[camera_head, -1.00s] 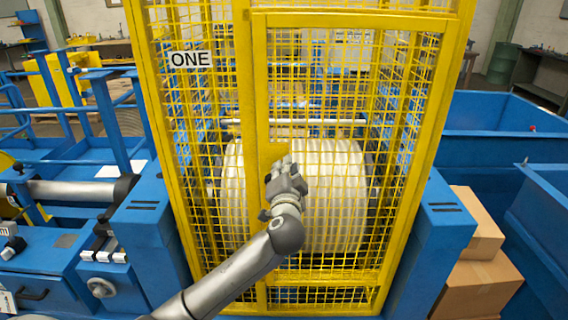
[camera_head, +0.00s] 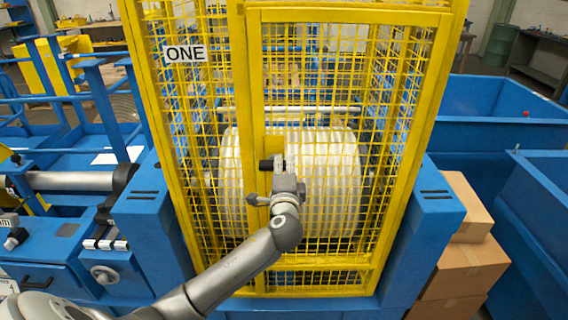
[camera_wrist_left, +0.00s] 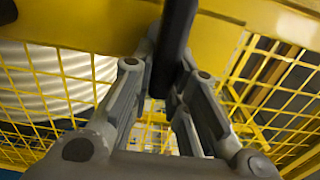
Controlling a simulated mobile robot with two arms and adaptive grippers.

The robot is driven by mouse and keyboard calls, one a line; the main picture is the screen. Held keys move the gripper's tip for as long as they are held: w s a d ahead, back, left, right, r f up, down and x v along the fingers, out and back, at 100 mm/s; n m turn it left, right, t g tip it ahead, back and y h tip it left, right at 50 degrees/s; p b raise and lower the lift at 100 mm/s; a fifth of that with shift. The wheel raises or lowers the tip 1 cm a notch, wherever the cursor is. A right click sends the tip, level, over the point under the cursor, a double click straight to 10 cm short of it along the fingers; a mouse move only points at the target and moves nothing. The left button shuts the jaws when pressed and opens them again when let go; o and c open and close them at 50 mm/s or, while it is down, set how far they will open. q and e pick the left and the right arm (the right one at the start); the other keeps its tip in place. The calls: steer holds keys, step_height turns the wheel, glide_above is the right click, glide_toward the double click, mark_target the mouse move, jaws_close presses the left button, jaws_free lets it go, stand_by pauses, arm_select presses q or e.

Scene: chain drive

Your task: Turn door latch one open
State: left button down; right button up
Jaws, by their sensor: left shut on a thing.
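A black latch handle (camera_head: 265,165) sits on the door's left upright, on a yellow plate. My left gripper (camera_head: 279,168) is at this latch, its fingers pointing at the door. In the left wrist view the black handle (camera_wrist_left: 177,30) runs between the fingers of my left gripper (camera_wrist_left: 170,75), which is shut on it. The fingers hide part of the latch. My right gripper is not in view.
A large pale ribbed drum (camera_head: 330,190) lies behind the mesh. Blue machine housings flank the cage. Cardboard boxes (camera_head: 465,262) are stacked at the right, near blue bins (camera_head: 500,110).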

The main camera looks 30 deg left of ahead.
arm_select(q)
steer(key=shift+f, duration=0.1)
stand_by(0.3)
steer(key=c, duration=1.4)
jaws_free()
steer(key=shift+s+d, duration=0.35)
steer(key=shift+s, duration=0.05)
steer(key=v, duration=1.1)
steer(key=shift+a, duration=0.1)
